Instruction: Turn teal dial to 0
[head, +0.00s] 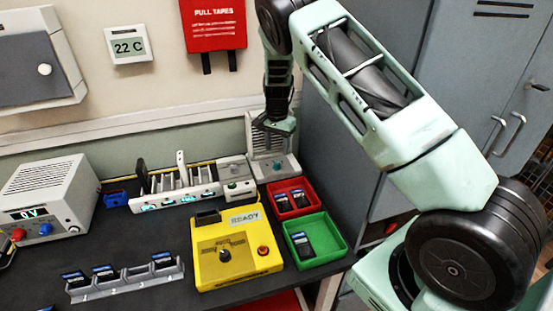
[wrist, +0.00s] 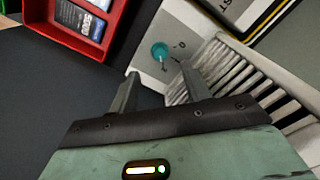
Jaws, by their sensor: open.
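The teal dial (wrist: 160,51) is a small round knob on a light grey panel (wrist: 178,22) in the wrist view, with small printed marks to its right. The dial also shows in the head view (head: 277,166) on the front of a light grey unit at the back right of the bench. My gripper (wrist: 160,71) is open, with its two fingertips apart and the dial seen just beyond the gap between them. Nothing is between the fingers. In the head view my gripper (head: 272,126) hangs above the dial, in front of the unit. The dial's exact setting is too small to read.
A yellow tester (head: 205,270) and a white rack (head: 160,200) stand to the left. Ribbed grey fins (wrist: 222,66) are beside the dial panel.

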